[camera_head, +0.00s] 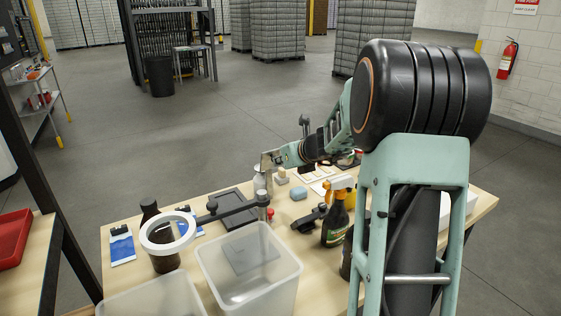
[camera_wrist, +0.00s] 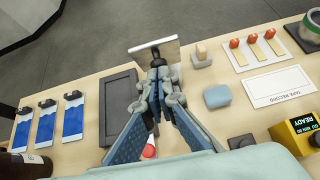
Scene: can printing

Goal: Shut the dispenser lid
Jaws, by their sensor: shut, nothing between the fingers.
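A pale, flat panel (camera_head: 268,160) stands raised at the far side of the table. It also shows in the wrist view (camera_wrist: 140,50). It may be the dispenser lid, but I cannot tell for certain. My gripper (camera_head: 285,157) is shut and empty, right beside this panel. In the wrist view its fingertips (camera_wrist: 157,62) come together in front of the panel's face; whether they touch it is unclear. The body under the panel is mostly hidden.
A dark tray (camera_wrist: 120,90) lies left of my gripper. A blue-grey block (camera_wrist: 217,96) and a small cream block (camera_wrist: 202,55) lie to the right. In the head view, a ring lamp (camera_head: 149,243), a clear bin (camera_head: 285,275) and a spray bottle (camera_head: 336,222) stand nearer.

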